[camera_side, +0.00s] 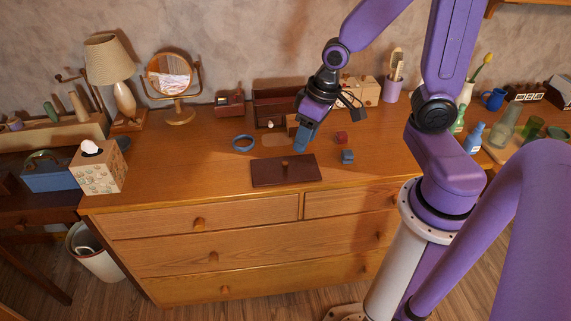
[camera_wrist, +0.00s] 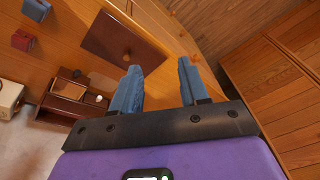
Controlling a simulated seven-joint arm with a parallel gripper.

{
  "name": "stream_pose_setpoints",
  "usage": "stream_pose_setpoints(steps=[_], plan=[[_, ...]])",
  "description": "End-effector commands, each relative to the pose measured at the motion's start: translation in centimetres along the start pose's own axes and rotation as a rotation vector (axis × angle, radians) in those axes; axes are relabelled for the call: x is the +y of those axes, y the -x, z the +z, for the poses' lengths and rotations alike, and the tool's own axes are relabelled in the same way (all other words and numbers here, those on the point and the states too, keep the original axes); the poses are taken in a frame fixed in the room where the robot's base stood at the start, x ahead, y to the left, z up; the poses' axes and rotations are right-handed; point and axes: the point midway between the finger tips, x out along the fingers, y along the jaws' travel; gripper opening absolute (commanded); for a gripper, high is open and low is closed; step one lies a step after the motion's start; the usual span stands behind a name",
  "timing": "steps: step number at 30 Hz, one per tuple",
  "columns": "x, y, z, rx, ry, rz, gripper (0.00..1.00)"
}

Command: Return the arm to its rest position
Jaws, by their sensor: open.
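My gripper (camera_side: 304,138) hangs above the back middle of the wooden dresser top, at the end of my purple arm. In the wrist view its two blue fingers (camera_wrist: 160,84) stand apart with nothing between them. A dark brown lid with a knob (camera_side: 286,171) lies flat near the dresser's front edge; it also shows in the wrist view (camera_wrist: 112,30). A dark red box (camera_side: 278,104) stands behind the gripper.
A blue ring (camera_side: 243,143) lies left of the gripper. A round mirror (camera_side: 170,75), a lamp (camera_side: 107,60) and a tissue box (camera_side: 98,167) stand at the left. Bottles, cups and a blue mug (camera_side: 495,99) stand at the right.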

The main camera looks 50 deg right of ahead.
Motion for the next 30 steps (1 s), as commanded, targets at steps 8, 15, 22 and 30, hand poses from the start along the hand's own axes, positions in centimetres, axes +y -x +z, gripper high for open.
stream_pose_setpoints(steps=[8, 15, 22, 30], plan=[[-5.5, 3.8, 6.0, -0.117, 0.479, -0.034, 0.44], [-6.9, 6.7, 10.7, -0.193, 0.809, -0.033, 0.44], [-7.0, 7.8, 12.3, -0.219, 0.927, -0.028, 0.44], [-7.0, 7.8, 12.3, -0.221, 0.928, -0.027, 0.44]])
